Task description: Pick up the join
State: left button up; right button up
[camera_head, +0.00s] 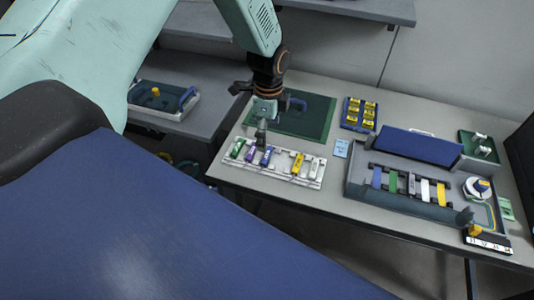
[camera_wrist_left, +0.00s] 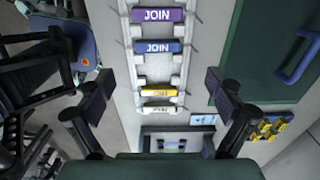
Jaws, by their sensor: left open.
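A white rack (camera_head: 272,178) on the table holds several small coloured pieces in a row. From left to right I see a green piece (camera_head: 238,148), a purple one (camera_head: 250,154), a blue one (camera_head: 266,156), then a yellow one (camera_head: 297,163) and pale ones. In the left wrist view the purple piece (camera_wrist_left: 158,15) and the blue piece (camera_wrist_left: 158,47) both read "JOIN"; a yellow piece (camera_wrist_left: 158,92) and a white piece (camera_wrist_left: 158,109) lie further down. My left gripper (camera_head: 262,138) is open and empty, above the rack near the blue piece. My right gripper is not visible.
To the right are a blue tray of yellow items (camera_head: 360,114), a pale blue note (camera_head: 341,148) and a large grey tray (camera_head: 420,210) with coloured strips. A lower bench (camera_head: 200,122) holds a grey tray at left.

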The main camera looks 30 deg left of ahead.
aim_at(267, 154)
pick_arm(q)
jog(key=shift+s+d+f, duration=0.2)
jog(key=shift+s+f, duration=0.05)
jog(key=f, duration=0.4)
jog(key=a+f, duration=0.1)
jog(key=f, duration=0.1)
jog(key=shift+w+f, duration=0.1)
jog(key=shift+f, duration=0.25)
jog(key=shift+d+f, duration=0.1)
jog(key=shift+s+d, duration=0.25)
jog(key=shift+d, duration=0.1)
jog(key=shift+w+a, duration=0.1)
jog(key=shift+w, duration=0.1)
jog(key=shift+c, duration=0.8)
jog(key=shift+w+a+f, duration=0.1)
jog(key=shift+a+f, duration=0.05)
jog(key=shift+a, duration=0.1)
jog(key=c, duration=0.3)
jog(key=shift+s+d+r, duration=0.25)
jog(key=c, duration=0.4)
jog(key=shift+c, duration=0.8)
jog(key=shift+w+a+f, duration=0.1)
jog(key=shift+w+f, duration=0.05)
notch_tip(267, 154, up, 10)
